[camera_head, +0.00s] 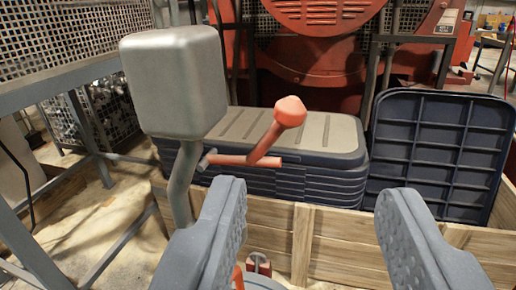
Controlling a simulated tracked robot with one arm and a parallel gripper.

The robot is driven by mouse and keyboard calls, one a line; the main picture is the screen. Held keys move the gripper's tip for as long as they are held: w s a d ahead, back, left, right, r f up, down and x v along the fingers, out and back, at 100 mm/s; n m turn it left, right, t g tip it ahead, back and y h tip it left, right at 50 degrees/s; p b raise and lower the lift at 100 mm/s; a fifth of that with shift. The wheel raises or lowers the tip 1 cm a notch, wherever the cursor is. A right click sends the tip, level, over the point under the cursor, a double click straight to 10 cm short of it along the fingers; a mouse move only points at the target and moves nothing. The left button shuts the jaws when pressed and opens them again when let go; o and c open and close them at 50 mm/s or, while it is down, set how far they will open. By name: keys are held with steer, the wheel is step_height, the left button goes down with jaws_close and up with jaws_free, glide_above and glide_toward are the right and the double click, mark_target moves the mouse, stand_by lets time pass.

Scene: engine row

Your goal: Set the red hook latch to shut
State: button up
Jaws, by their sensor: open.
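The red hook latch (268,142) is a bent red bar with a faceted knob at its upper right end. It joins a grey post (184,172) at its left, below a large rounded metal block (175,82). I cannot tell from this view which setting the latch is in. My gripper (312,190) is open, with its two grey fingers wide apart and nothing between them. In the picture the latch is above the fingertips and nearer the left finger. The fingers appear not to touch it.
A wooden crate (302,246) stands behind my gripper, holding stacked dark lids (335,152) and an upright dark grid panel (437,150). A grey metal frame (72,80) with mesh is at left. Red machinery (320,45) fills the back. A small dark red bracket (258,264) sits low between the fingers.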

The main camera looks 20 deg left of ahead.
mark_target(289, 120)
steer(key=shift+y, duration=0.3)
steer(key=w+a+b, duration=0.1)
steer(key=w, duration=0.3)
steer(key=w+a+f+b, duration=0.1)
steer(key=w, duration=0.4)
steer(key=w+a, duration=0.1)
steer(key=w, duration=0.3)
steer(key=shift+w+a+f+b, duration=0.1)
steer(key=shift+w+f+b, duration=0.2)
steer(key=shift+b, duration=0.1)
steer(key=shift+r, duration=0.1)
